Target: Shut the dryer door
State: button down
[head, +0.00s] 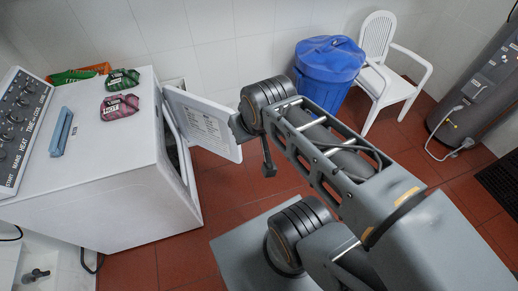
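The white dryer (105,185) stands at the left, with its control panel of dials at the far left edge. Its door (207,122) is open, standing out to the right from the dryer's right side. The dark opening shows in a narrow strip behind the door's hinge edge. A label with print is on the door's visible face. My arm reaches from the lower right toward the door's right edge. A dark part at the arm's end, likely my gripper (268,166), hangs just right of the door. Its fingers are not clear, and contact with the door cannot be told.
Green and pink packets (120,107) and a blue bar-shaped object (61,132) lie on the dryer top. A blue bin (328,75), a white chair (385,65) and a grey tank (480,90) stand farther back. Red floor tiles show between them.

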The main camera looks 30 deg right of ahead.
aim_at(203, 122)
jog(key=u, duration=0.05)
jog(key=k, duration=0.5)
jog(key=z, duration=0.35)
jog(key=i, duration=1.55)
